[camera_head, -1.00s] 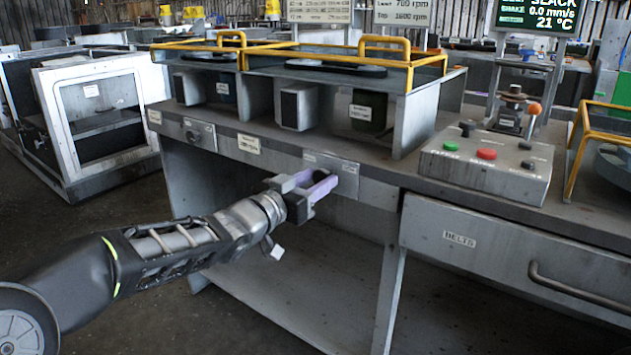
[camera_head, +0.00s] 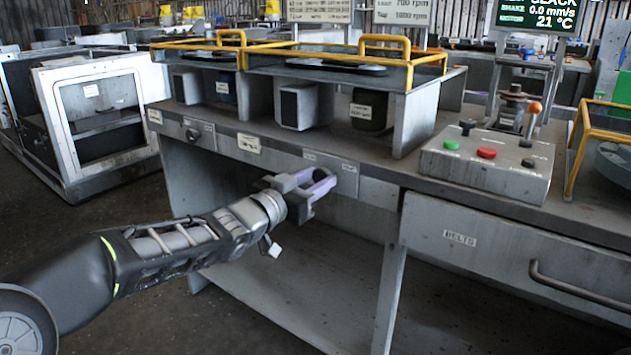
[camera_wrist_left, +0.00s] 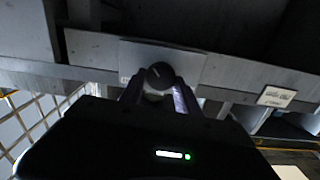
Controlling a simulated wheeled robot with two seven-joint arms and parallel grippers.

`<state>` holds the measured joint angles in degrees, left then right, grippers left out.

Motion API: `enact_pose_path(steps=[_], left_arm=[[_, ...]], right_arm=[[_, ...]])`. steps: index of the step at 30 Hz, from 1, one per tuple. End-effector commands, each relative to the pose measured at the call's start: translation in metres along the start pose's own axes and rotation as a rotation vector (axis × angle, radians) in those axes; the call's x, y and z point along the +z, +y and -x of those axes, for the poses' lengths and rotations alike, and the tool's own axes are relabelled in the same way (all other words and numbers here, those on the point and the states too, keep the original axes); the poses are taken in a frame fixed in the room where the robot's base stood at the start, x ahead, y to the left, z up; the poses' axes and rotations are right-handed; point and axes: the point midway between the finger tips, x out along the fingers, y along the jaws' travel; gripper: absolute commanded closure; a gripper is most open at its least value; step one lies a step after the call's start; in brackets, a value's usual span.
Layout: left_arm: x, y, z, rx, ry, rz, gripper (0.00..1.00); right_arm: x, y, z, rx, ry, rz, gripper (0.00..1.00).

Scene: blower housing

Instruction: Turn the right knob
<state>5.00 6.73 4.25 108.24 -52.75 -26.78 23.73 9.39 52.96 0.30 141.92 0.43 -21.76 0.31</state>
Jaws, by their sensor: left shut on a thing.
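The right knob (camera_wrist_left: 160,75) is a dark round knob with a pale pointer line, on a light metal plate on the front edge of the bench. In the wrist view it sits between the fingertips of my left gripper (camera_wrist_left: 158,96). The left knob (camera_head: 193,134) is on a similar plate further left. My right gripper is not in view.
The bench top carries a control box (camera_head: 487,162) with green, red and black buttons. A drawer labelled BELTS (camera_head: 460,239) with a bar handle is at the right. Yellow guard rails (camera_head: 408,70) stand above the bench. The space under the bench's left part is open.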

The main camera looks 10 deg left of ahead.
Motion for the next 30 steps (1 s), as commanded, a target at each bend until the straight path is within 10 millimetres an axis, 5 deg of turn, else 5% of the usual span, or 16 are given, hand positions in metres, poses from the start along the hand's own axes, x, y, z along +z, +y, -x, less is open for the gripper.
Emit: enact_pose_path(steps=[18,30], left_arm=[[0.003,0.002,0.000,0.001,-0.001,-0.439,1.00],[0.002,0.003,0.000,0.001,-0.002,-0.576,1.00]], right_arm=[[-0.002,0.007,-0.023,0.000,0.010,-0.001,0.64],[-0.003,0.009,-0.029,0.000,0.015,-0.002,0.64]])
